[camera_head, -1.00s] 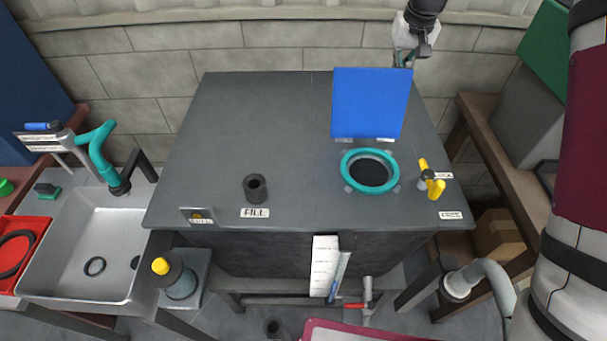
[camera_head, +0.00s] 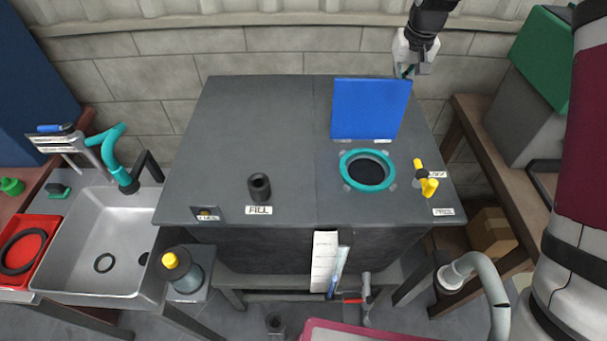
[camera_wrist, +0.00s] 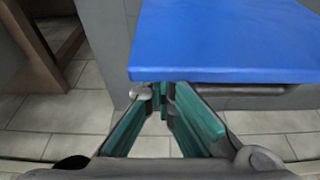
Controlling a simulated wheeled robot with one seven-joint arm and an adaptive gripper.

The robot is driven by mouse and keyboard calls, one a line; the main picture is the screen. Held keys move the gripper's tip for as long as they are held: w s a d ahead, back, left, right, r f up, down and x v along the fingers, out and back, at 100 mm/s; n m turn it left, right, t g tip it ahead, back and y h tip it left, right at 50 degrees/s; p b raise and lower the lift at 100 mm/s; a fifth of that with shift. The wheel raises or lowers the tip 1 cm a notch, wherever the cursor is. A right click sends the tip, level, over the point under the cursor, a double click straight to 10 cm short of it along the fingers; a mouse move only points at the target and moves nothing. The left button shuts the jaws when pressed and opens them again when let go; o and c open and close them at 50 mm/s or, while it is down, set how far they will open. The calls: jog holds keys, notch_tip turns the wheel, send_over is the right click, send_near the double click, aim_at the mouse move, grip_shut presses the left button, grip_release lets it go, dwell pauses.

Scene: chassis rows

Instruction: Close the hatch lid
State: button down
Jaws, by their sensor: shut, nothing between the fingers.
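The blue hatch lid (camera_head: 369,108) stands open, roughly upright, at the back edge of the round opening with a teal ring (camera_head: 344,172) in the dark tank top. My gripper (camera_head: 405,72) is behind the lid near its upper right corner, its fingers partly hidden by the lid in the head view. In the wrist view my gripper (camera_wrist: 168,92) has its teal fingers together and empty, close to the edge of the blue lid (camera_wrist: 225,40). I cannot tell whether they touch the lid. A yellow latch handle (camera_head: 427,186) stands right of the opening.
The dark grey tank top (camera_head: 255,130) is mostly clear, with a black fill pipe (camera_head: 259,187) at its front. A tiled wall (camera_head: 280,58) stands close behind. A sink (camera_head: 120,225) is at left and a brown shelf (camera_head: 500,150) at right.

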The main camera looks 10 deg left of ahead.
aim_at(406, 84)
jog(key=shift+s+d+f+p, duration=0.1)
jog(key=shift+s+f+p, duration=0.1)
jog(key=shift+s+p, duration=1.35)
jog(key=shift+s+d+f+p, duration=0.15)
jog(key=shift+s+p, duration=0.55)
jog(key=shift+s, duration=1.5)
jog(key=shift+w+r, duration=0.2)
jog(key=shift+r, duration=0.1)
notch_tip(406, 84, up, 4)
jog(key=shift+a+r, duration=0.1)
jog(key=shift+w+d+r, duration=0.1)
jog(key=shift+d+r, duration=0.05)
jog(key=shift+r, duration=0.5)
jog(key=shift+d+r, duration=0.15)
jog(key=shift+r, duration=0.45)
